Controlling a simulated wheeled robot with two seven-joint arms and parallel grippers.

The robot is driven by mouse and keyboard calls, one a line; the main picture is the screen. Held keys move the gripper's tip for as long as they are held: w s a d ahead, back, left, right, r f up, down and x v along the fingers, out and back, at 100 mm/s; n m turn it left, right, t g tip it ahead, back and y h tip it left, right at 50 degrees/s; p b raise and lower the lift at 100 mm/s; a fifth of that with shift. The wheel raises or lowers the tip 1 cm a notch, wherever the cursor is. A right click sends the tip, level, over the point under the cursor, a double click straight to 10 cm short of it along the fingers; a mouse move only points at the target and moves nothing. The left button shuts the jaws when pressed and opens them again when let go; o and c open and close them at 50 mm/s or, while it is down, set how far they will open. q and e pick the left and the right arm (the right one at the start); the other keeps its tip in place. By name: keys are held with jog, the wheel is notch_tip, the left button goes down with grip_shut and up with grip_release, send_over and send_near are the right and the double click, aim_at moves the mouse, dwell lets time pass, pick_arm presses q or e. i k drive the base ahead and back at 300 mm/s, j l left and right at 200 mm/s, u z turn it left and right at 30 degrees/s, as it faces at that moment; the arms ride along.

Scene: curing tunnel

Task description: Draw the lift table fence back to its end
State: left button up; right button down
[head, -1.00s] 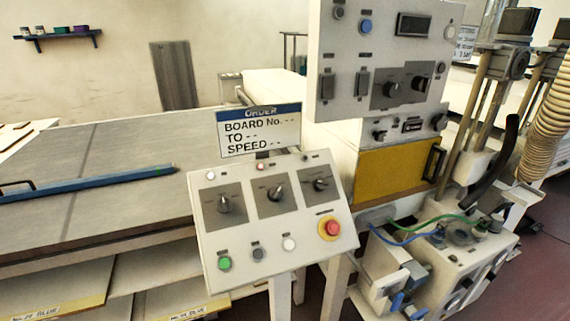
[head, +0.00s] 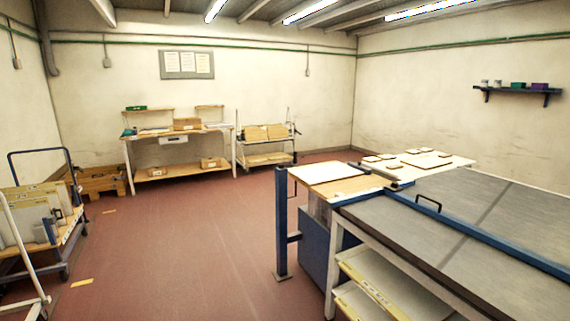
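A long blue bar (head: 470,235), which looks like the fence, lies across the grey table top (head: 408,234) at the right of the head view. A black loop handle (head: 428,201) stands near its far left part. The bar's near end runs out of the picture at the right edge. At the left end of the grey table stands a blue-sided unit (head: 313,246) with pale boards (head: 325,173) on top, perhaps the lift table. Neither of my grippers is in view.
A blue post (head: 282,222) stands on the floor beside the blue-sided unit. A trolley (head: 45,225) with panels is at the left. A workbench (head: 178,134) and a shelf cart (head: 266,146) stand at the back wall. The red floor (head: 190,240) between is clear.

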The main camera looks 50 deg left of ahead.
aim_at(368, 171)
jog(key=u, duration=0.95)
jog(key=i+j+u, duration=0.75)
jog(key=i+u, duration=0.75)
jog(key=i, duration=1.7)
jog(key=i+z, duration=0.2)
jog(key=i, duration=0.25)
jog(key=i+z, duration=0.25)
jog(key=i, duration=0.2)
jog(key=i+z, duration=0.2)
jog(key=i, duration=0.25)
jog(key=i+j+z, duration=0.2)
jog(key=i, duration=0.25)
jog(key=i+j+z, duration=0.2)
jog(key=i, duration=0.25)
jog(key=i+l+z, duration=0.2)
jog(key=i+z, duration=0.55)
jog(key=i, duration=0.3)
jog(key=i+j+z, duration=0.1)
jog(key=i+z, duration=0.3)
jog(key=i+j+z, duration=0.35)
jog(key=i, duration=0.25)
jog(key=i+z, duration=0.95)
jog(key=i+j+z, duration=0.3)
jog(key=z, duration=0.2)
jog(key=i+j+z, duration=0.5)
